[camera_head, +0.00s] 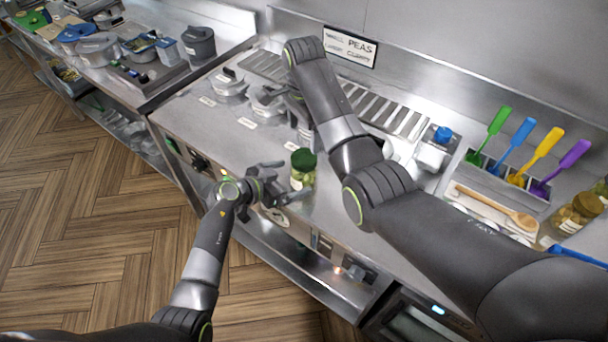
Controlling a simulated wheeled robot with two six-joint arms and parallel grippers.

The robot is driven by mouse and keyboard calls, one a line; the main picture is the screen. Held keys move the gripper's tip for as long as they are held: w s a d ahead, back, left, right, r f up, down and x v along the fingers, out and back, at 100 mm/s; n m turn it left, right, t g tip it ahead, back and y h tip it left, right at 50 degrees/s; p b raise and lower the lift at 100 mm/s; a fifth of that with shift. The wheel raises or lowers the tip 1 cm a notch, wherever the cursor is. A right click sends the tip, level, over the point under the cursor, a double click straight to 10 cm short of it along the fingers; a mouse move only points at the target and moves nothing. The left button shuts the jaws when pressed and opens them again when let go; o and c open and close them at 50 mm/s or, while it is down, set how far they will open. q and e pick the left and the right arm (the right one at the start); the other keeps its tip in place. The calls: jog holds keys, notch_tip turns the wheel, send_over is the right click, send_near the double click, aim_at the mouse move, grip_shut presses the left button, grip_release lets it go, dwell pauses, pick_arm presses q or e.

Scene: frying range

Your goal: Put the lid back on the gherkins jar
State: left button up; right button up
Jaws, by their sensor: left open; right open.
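A small jar (302,178) with a white label and greenish contents stands upright on the steel counter. A dark green lid (304,159) sits on its top; I cannot tell how firmly it is seated. My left gripper (284,181) is open, just left of the jar and pointing at it; I cannot tell if its fingers touch the glass.
Lidded metal pots (229,88) stand at the back left. Coloured spatulas (546,143) stand in a holder at the right, with a wooden spoon (497,207) and other jars (576,213) near it. A sign (350,47) hangs on the wall. The counter's front edge is close to the jar.

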pick_arm(q)
jog(key=shift+x, duration=2.5)
